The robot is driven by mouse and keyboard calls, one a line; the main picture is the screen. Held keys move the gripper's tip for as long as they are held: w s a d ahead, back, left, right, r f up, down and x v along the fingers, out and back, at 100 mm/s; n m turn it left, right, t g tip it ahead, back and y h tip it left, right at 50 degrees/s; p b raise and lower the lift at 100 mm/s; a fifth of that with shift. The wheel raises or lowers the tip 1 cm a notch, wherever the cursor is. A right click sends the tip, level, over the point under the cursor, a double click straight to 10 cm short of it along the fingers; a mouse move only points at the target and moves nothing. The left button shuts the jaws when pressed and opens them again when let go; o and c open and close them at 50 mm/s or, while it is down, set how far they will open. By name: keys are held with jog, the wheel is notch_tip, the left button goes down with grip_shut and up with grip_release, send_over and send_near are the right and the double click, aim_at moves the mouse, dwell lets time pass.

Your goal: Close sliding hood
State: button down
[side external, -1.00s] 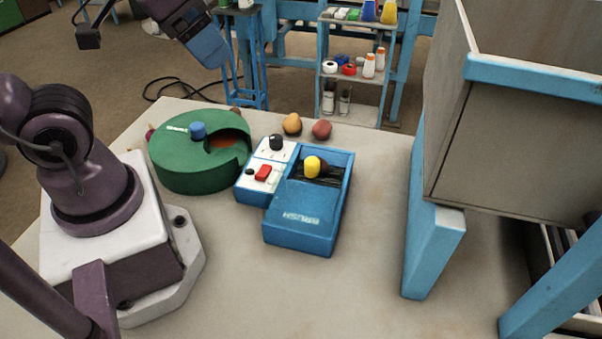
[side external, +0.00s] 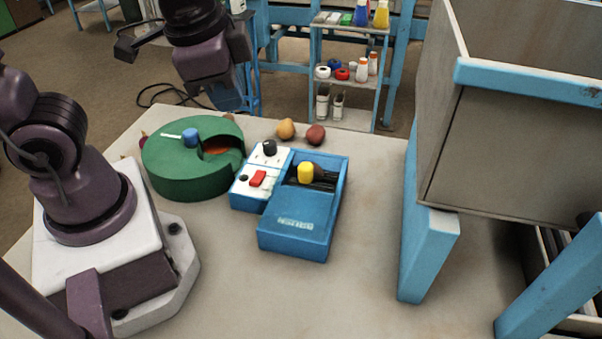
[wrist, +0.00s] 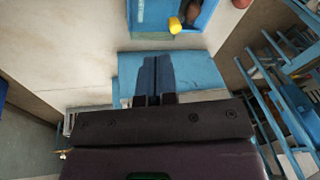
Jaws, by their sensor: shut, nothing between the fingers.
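A blue box (side external: 298,243) stands on the table in the side view. Its blue hood (side external: 303,208) covers the front part. The back part is open, showing a dark inside and a yellow-ended piece (side external: 305,173). The box's blue rim (wrist: 138,18) and the yellow end (wrist: 175,25) also show at the top of the wrist view. My gripper (side external: 229,98) is in the air behind the green drum, left of and apart from the box. In the wrist view its blue fingers (wrist: 155,75) are together and empty.
A white panel (side external: 259,181) with a black knob and red switch adjoins the box's left side. A green drum (side external: 188,180) with a blue knob stands further left. Two round objects (side external: 286,129) lie behind. A large grey bin (side external: 500,150) stands right. The table front is clear.

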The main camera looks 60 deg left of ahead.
jog(key=w+d+f+m+g+y, duration=0.15)
jog(key=d+f+m, duration=0.3)
jog(key=m, duration=0.45)
jog(key=m+t, duration=0.2)
jog(key=m, duration=1.1)
send_near(303, 184)
jog(key=shift+y, duration=0.45)
jog(key=f, duration=0.1)
jog(key=s+d+f, duration=0.1)
jog(key=d+f, duration=0.1)
jog(key=f, duration=0.1)
jog(key=shift+s+d, duration=0.25)
jog(key=shift+s, duration=0.1)
jog(key=shift+w+a+f, duration=0.25)
jog(key=shift+w+a, duration=0.9)
jog(key=shift+w, duration=0.05)
jog(key=shift+w+a, duration=0.4)
jog(key=w+a, duration=0.8)
jog(key=shift+w+a, duration=0.15)
